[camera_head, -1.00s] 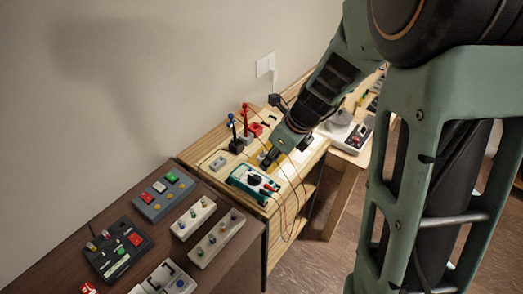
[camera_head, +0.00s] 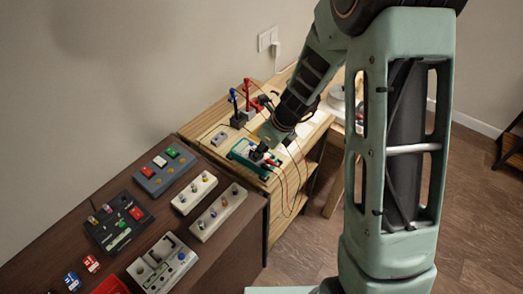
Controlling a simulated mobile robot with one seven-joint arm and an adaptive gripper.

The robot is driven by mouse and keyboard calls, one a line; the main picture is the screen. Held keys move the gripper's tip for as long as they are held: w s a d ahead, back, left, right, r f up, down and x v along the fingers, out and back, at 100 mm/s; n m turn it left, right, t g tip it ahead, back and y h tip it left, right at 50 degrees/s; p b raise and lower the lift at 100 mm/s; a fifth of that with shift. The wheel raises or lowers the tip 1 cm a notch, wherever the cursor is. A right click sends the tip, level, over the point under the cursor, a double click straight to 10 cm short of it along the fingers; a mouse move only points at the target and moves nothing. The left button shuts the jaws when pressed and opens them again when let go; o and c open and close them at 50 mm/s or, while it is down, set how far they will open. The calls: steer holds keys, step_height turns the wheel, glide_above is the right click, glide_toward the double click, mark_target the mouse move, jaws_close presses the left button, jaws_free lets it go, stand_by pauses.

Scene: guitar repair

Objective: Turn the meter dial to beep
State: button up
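The meter (camera_head: 243,151) is a teal-edged multimeter with a pale face, lying on the light wooden bench. Red and dark leads run from it over the bench's front edge.
Blue and red probe holders (camera_head: 240,110) stand behind the meter. A small grey box (camera_head: 219,138) lies to its left. The dark table (camera_head: 215,249) in front holds several control boxes, including a grey one with coloured buttons (camera_head: 163,171). A wall socket (camera_head: 267,39) is behind.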

steer(key=shift+c, duration=0.4)
jaws_close()
steer(key=shift+w+n, duration=0.1)
steer(key=shift+n, duration=0.2)
steer(key=shift+w+d+r+n+g+y, duration=0.15)
steer(key=shift+n+g, duration=0.1)
steer(key=shift+n, duration=0.35)
steer(key=shift+w+d+f+n+g+y, duration=0.15)
steer(key=shift+n+g, duration=0.1)
steer(key=shift+n, duration=0.35)
steer(key=n+g, duration=0.1)
steer(key=n, duration=0.3)
steer(key=shift+w+r+n+g+p, duration=0.1)
steer(key=shift+w+n+g+p, duration=0.2)
steer(key=shift+w+g, duration=0.1)
steer(key=n, duration=0.2)
steer(key=n+g, duration=0.1)
steer(key=n, duration=0.1)
steer(key=w+n+g, duration=0.1)
steer(key=n, duration=0.1)
steer(key=shift+a, duration=0.25)
steer(key=shift+o, duration=0.4)
jaws_free()
